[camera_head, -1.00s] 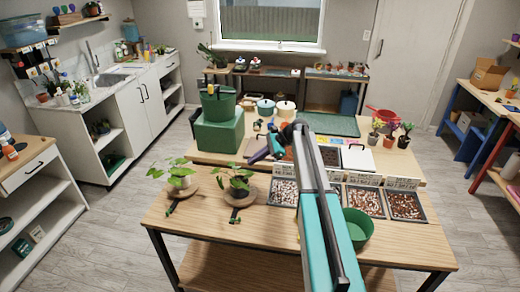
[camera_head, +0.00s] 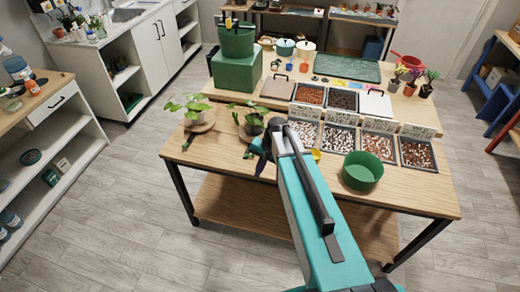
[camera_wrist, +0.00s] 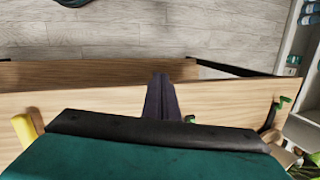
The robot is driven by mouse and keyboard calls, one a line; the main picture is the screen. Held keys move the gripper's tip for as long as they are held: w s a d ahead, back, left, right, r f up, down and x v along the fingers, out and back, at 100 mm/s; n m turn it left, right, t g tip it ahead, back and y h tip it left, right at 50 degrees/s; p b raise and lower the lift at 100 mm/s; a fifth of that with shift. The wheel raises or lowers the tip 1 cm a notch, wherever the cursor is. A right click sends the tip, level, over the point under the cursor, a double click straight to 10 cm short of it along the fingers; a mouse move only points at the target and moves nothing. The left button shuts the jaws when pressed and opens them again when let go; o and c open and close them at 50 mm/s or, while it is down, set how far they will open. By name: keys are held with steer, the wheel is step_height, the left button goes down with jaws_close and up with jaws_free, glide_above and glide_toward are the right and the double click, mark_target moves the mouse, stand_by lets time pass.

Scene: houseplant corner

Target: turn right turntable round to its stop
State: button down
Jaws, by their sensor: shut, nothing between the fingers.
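The right turntable (camera_head: 241,131) is a round wooden board bearing a leafy plant in a grey pot (camera_head: 253,124). My arm and gripper partly cover it in the head view. My gripper (camera_head: 261,168) is shut and empty, with its dark fingers pointing down by the table's front edge, just in front of this turntable. In the wrist view, the fingers (camera_wrist: 161,97) are together, with a small green piece (camera_wrist: 190,118) close beside them, probably the right turntable's handle. I cannot tell whether they touch. The left turntable (camera_head: 203,127) has its green handle (camera_head: 187,142) pointing toward the front.
A green bowl (camera_head: 362,172) and several pebble trays (camera_head: 340,139) stand right of my arm. A yellow item (camera_head: 316,156) lies close by my arm. A green box (camera_head: 236,74) stands behind the plants. The floor in front is clear.

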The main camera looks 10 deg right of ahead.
steer(key=s+f+n+g+h+b, duration=0.1)
steer(key=s+f+n+g+b, duration=0.1)
steer(key=s+f+b, duration=0.8)
steer(key=s+f+n+g+h+b, duration=0.2)
steer(key=s+f+n+b, duration=0.3)
steer(key=s+f, duration=2.1)
step_height(320, 180, down, 6)
steer(key=g+b, duration=0.1)
steer(key=b, duration=0.5)
steer(key=shift+a+g, duration=0.3)
steer(key=shift+a, duration=0.05)
